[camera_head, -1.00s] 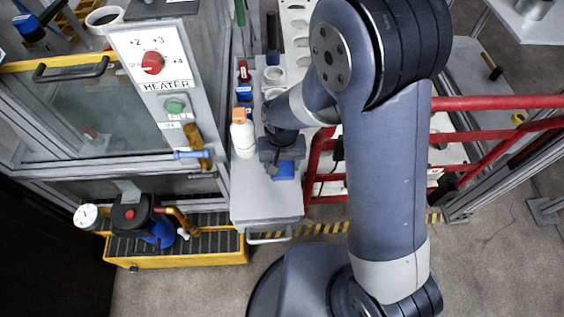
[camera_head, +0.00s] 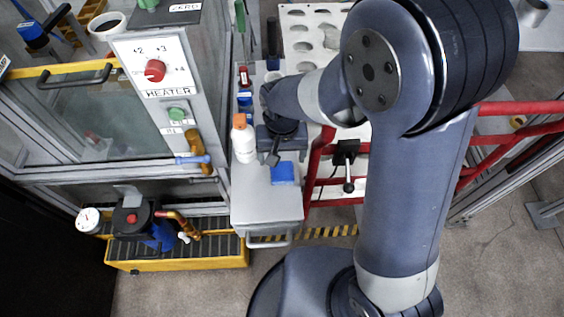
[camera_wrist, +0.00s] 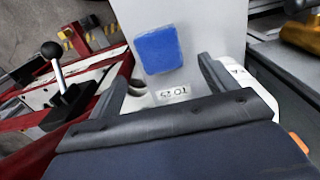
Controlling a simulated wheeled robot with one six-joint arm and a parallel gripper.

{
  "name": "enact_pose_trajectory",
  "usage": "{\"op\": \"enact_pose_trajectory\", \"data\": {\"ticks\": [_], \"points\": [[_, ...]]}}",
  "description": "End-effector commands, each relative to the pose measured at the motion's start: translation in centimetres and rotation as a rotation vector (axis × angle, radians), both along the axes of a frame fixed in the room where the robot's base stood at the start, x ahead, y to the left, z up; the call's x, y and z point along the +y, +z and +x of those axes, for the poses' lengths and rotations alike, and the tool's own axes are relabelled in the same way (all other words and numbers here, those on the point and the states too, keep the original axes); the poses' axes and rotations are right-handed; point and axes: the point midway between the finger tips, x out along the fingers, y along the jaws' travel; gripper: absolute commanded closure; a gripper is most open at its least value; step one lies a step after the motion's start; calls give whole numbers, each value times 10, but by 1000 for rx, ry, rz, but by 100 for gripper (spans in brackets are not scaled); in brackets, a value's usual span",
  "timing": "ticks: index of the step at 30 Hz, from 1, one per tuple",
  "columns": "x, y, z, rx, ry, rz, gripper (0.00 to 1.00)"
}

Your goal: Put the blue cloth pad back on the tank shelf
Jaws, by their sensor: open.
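The blue cloth pad (camera_head: 283,172) lies flat on a narrow grey shelf (camera_head: 268,205), near its front end. In the wrist view the pad (camera_wrist: 158,50) shows whole, just beyond and between my fingertips. My gripper (camera_head: 280,157) is behind the pad in the head view. In the wrist view its two fingers (camera_wrist: 164,70) are spread apart with nothing between them. A white label with dark characters (camera_wrist: 173,93) lies on the shelf beside the pad. I cannot tell from the frames which surface is the tank shelf.
A white bottle with an orange cap (camera_head: 243,138) stands left of my gripper. Small blue-labelled bottles (camera_head: 245,100) stand behind it. A red frame (camera_head: 318,175) with a black-knobbed lever (camera_head: 348,180) is on the right. The heater cabinet (camera_head: 155,75) and yellow tray (camera_head: 180,255) are left.

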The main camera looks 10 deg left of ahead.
Motion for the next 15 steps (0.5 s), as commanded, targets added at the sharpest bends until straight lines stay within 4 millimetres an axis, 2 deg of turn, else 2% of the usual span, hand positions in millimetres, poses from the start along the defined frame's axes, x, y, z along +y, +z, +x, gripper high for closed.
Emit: {"op": "enact_pose_trajectory", "data": {"ticks": [1,6,10,15], "points": [[1,14,1,-4,0,3,20],[0,41,0,-2,0,1,20],[0,52,0,0,0,0,20],[0,55,-1,1,0,0,20]]}}
